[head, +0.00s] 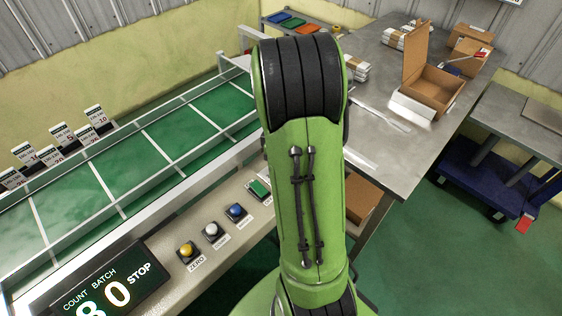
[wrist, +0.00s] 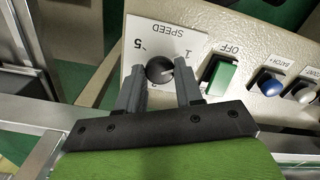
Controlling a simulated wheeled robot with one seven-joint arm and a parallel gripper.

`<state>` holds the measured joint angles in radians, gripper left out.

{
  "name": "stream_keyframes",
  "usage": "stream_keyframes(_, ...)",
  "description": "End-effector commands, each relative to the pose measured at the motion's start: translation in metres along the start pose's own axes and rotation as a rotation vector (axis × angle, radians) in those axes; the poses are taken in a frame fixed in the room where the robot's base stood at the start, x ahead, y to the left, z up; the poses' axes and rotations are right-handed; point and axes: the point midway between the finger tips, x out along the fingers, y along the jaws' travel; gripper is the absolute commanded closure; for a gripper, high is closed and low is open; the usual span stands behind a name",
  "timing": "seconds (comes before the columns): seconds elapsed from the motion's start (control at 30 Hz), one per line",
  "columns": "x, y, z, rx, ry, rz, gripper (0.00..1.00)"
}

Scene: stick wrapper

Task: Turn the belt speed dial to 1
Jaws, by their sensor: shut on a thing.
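The belt speed dial (wrist: 160,72) is a dark round knob on a white plate (wrist: 158,36) marked SPEED, shown upside down in the wrist view. The digits 5 and 1 show on the plate, to the left and right of the knob; another mark below is partly hidden. My gripper (wrist: 158,64) has one finger on each side of the knob and is shut on it. A pale pointer mark seems to lie towards the knob's right, but its exact setting is hard to tell. In the head view my green arm hides the dial and gripper.
Beside the dial are a green OFF switch (wrist: 219,76), a blue button (wrist: 268,84) and a white button (wrist: 302,92). In the head view a yellow button (head: 188,250) and a display (head: 105,287) reading STOP sit on the panel. The green belt (head: 130,165) runs behind.

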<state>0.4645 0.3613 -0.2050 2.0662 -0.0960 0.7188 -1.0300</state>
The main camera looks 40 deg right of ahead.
Motion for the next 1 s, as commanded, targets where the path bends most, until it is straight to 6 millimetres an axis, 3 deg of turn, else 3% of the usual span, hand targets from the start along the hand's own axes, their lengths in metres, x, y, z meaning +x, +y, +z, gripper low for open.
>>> stream_keyframes(0.03, -0.001, 0.001, -0.001, -0.002, 0.002, 0.003, 0.61)
stream_keyframes(0.2, -0.001, 0.0, 0.0, -0.001, 0.001, 0.002, 0.39)
stream_keyframes(0.53, -0.009, 0.0, 0.0, 0.0, 0.001, 0.002, 0.39)
stream_keyframes(1.0, -0.134, 0.001, -0.001, -0.001, 0.003, 0.005, 0.39)
